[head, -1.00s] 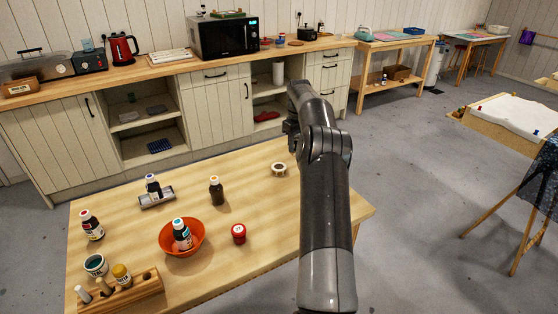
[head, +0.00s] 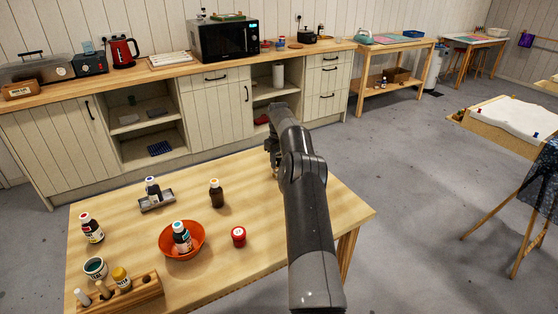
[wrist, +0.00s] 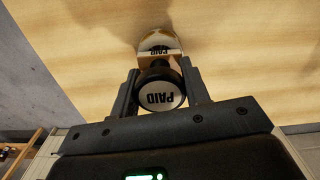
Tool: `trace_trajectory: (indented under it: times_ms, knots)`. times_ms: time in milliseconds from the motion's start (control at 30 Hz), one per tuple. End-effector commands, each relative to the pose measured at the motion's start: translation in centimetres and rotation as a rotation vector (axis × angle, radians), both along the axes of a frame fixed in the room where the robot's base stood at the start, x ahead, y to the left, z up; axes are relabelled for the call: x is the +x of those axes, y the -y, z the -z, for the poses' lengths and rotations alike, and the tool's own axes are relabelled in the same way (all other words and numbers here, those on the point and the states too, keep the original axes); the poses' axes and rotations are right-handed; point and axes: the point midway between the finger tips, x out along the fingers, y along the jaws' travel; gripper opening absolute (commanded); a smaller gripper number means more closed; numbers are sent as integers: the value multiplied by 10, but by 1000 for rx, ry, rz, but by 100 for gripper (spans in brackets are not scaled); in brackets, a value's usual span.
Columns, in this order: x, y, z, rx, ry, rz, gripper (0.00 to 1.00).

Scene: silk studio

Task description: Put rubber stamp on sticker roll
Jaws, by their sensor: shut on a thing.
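The rubber stamp (wrist: 161,97) has a round dark handle marked PAID and a wooden base also marked PAID. In the wrist view my gripper (wrist: 160,82) is shut on it, one finger on each side. The sticker roll (wrist: 158,38), a pale ring, lies on the table just beyond the stamp's base, and the stamp covers part of it. I cannot tell whether stamp and roll touch. In the head view my gripper (head: 273,150) is low over the table's far right part; my arm hides the stamp and most or all of the roll.

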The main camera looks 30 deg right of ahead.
Motion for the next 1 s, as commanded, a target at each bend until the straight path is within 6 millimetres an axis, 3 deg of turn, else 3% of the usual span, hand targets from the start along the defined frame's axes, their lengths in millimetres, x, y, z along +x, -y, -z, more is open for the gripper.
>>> trace_trajectory:
  times_ms: [267, 300, 533, 833, 1000]
  knots:
    - [0, 0, 3, 0, 0, 0, 19]
    - [0, 0, 3, 0, 1, 0, 46]
    - [0, 0, 3, 0, 0, -1, 64]
    - [0, 0, -2, 0, 1, 0, 64]
    - [1, 0, -26, -1, 4, -1, 64]
